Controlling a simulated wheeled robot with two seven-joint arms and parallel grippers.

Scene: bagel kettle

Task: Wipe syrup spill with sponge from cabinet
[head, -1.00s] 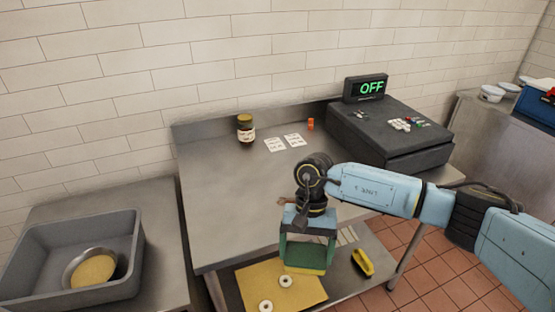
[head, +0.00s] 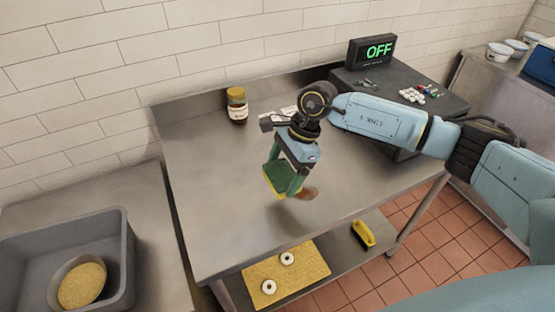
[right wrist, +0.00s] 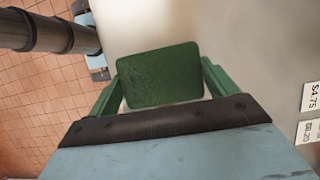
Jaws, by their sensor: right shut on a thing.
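My right gripper (head: 284,178) is shut on the sponge (head: 274,182), which has a green side and a yellow side. In the right wrist view, the sponge's green face (right wrist: 158,76) sits between the two green fingers of the gripper (right wrist: 160,85). The sponge is over the left-middle part of the steel table (head: 220,215); I cannot tell whether it touches the surface. A brown syrup spill (head: 309,194) shows on the table just right of the gripper, partly hidden by it. My left gripper is not in view.
A jar (head: 237,105) and price cards (head: 288,112) stand at the table's back. A cash register (head: 445,100) fills the back right. A lower shelf holds a yellow board (head: 300,272) with bagels and a yellow item (head: 363,233). A grey bin (head: 115,245) is left.

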